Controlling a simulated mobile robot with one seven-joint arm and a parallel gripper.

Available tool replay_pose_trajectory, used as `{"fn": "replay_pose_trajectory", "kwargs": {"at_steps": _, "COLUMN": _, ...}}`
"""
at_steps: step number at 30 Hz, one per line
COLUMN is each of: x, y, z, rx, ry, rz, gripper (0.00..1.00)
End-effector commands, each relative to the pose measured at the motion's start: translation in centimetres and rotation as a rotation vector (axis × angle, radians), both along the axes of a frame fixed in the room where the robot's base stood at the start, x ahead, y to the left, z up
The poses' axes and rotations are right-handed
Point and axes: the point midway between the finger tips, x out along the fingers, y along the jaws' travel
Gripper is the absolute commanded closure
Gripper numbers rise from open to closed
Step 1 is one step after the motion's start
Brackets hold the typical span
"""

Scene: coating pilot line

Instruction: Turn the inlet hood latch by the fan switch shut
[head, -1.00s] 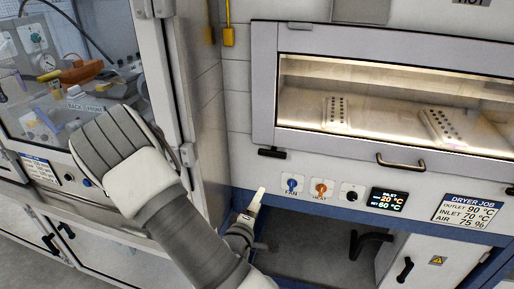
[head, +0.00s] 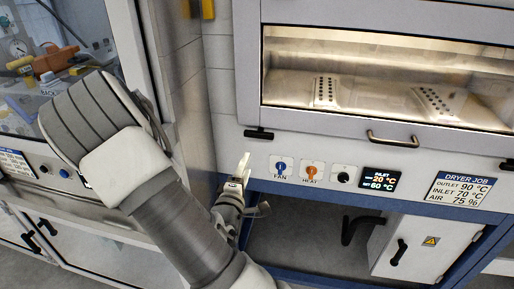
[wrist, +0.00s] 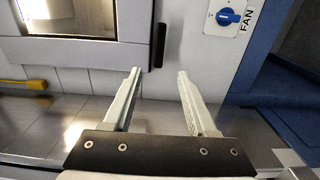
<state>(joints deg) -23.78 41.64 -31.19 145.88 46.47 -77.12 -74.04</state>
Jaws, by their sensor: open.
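The inlet hood latch (head: 259,134) is a small black bar below the hood's lower left corner. It lies horizontal, along the hood's lower edge, in the head view. In the wrist view the same latch (wrist: 159,45) stands upright in the picture, ahead of the gap between my fingers. The fan switch (head: 281,167) is a blue knob below and right of the latch; it also shows in the wrist view (wrist: 229,17). My gripper (wrist: 158,73) is open and empty, apart from the latch. In the head view my gripper (head: 243,163) is just below it.
The lit hood window (head: 390,80) has a bar handle (head: 392,138) on its lower frame. The heat knob (head: 310,171), a black knob (head: 343,176) and a display (head: 380,181) sit right of the fan switch. A glazed cabinet (head: 60,60) stands at left.

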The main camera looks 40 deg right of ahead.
Motion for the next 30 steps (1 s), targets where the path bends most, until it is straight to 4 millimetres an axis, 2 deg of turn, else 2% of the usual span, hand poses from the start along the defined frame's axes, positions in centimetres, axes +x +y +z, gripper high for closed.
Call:
{"fn": "replay_pose_trajectory", "kwargs": {"at_steps": 1, "x": 0.8, "y": -1.3, "z": 0.3, "rx": -0.002, "ry": -0.001, "rz": -0.008, "gripper": 0.43}}
{"fn": "replay_pose_trajectory", "kwargs": {"at_steps": 3, "x": 1.8, "y": -2.5, "z": 0.4, "rx": -0.004, "ry": 0.000, "rz": -0.007, "gripper": 0.43}}
{"fn": "replay_pose_trajectory", "kwargs": {"at_steps": 15, "x": 7.3, "y": -8.8, "z": 0.3, "rx": -0.002, "ry": -0.001, "rz": -0.005, "gripper": 0.43}}
{"fn": "replay_pose_trajectory", "kwargs": {"at_steps": 22, "x": 8.8, "y": -10.5, "z": 0.2, "rx": -0.002, "ry": 0.001, "rz": -0.003, "gripper": 0.43}}
{"fn": "replay_pose_trajectory", "kwargs": {"at_steps": 30, "x": 9.1, "y": -10.8, "z": 0.1, "rx": -0.001, "ry": 0.001, "rz": -0.002, "gripper": 0.43}}
